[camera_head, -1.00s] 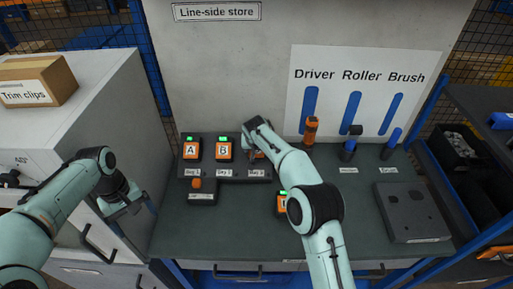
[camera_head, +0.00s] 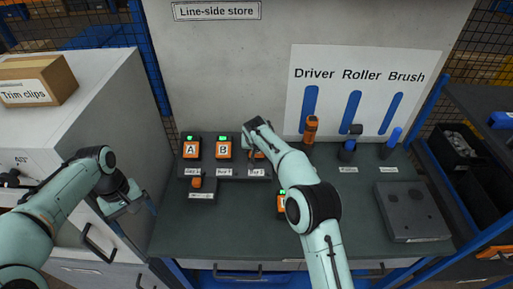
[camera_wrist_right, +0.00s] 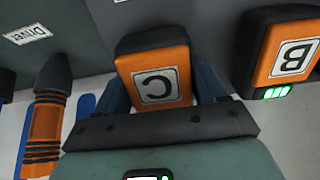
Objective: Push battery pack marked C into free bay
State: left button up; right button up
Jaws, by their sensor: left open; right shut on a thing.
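The orange and black battery pack marked C (camera_wrist_right: 158,75) sits between the two blue fingers of my right gripper (camera_head: 249,152), which is shut on it. In the head view the pack is mostly hidden by my right arm, at the right end of the dark charging rack (camera_head: 222,172), above the third bay label. I cannot tell how deep it sits. Pack A (camera_head: 191,150) and pack B (camera_head: 223,150) stand in the bays to its left with green lights; B also shows in the right wrist view (camera_wrist_right: 291,58). My left gripper (camera_head: 128,206) is open and empty beside the white cabinet.
Another orange pack (camera_head: 282,201) with a green light is partly behind my right arm. A small block with an orange knob (camera_head: 196,183) is below the rack. A grey case (camera_head: 413,210) lies front right.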

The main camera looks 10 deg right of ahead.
jog(key=shift+w+f, duration=0.1)
jog(key=shift+f, duration=0.1)
dwell(0.6)
jog(key=shift+w+f, duration=0.2)
jog(key=shift+f, duration=0.05)
jog(key=shift+f, duration=0.3)
dwell(0.4)
